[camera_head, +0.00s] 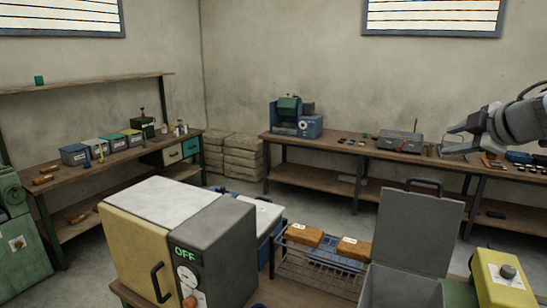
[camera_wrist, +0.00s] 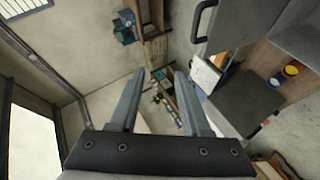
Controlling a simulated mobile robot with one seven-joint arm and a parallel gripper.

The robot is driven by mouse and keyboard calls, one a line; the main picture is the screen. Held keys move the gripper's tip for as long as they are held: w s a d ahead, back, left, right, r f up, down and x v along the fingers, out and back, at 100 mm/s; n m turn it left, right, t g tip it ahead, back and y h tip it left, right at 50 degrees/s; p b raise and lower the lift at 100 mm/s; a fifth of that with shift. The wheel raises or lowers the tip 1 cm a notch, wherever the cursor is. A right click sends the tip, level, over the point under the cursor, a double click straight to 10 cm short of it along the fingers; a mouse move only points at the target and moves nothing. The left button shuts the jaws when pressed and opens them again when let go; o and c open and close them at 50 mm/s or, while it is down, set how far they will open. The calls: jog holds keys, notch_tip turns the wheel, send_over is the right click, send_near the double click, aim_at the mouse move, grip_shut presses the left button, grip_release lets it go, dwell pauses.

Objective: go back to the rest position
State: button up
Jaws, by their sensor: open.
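My gripper (camera_head: 455,138) shows at the right edge of the head view, raised in front of the back wall. In the wrist view my gripper (camera_wrist: 162,88) has its two fingers apart with nothing between them. The wrist view is strongly tilted and looks across the room. No object is held.
A cream oven-like box (camera_head: 140,245) with an "OFF" display stands in front. Beside it are a wire rack (camera_head: 318,275) with two brown blocks, an open grey lidded box (camera_head: 415,230) and a yellow device (camera_head: 503,280). Workbenches line the left and back walls. Air around my gripper looks clear.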

jog(key=s+a+r+m+t+h+b, duration=0.2)
jog(key=a+r+m+t+h, duration=0.3)
jog(key=m, duration=0.3)
jog(key=s+a+f+m+g+y+b, duration=0.1)
jog(key=s+a+f+g, duration=0.3)
jog(key=s+a+f, duration=0.3)
jog(key=s+a+f+m+g+y+b, duration=0.1)
jog(key=s+a+f+g, duration=0.3)
jog(key=s+a+f, duration=0.4)
jog(key=s+a+f+m+g+y+b, duration=0.2)
jog(key=s+a+f, duration=0.5)
jog(key=f, duration=0.8)
jog(key=shift+s+a+f+m+g+y, duration=0.15)
jog(key=shift+a+f+m+g+y, duration=0.15)
jog(key=shift+a+m+g+y, duration=0.5)
jog(key=shift+d+n, duration=0.3)
jog(key=shift+d, duration=0.15)
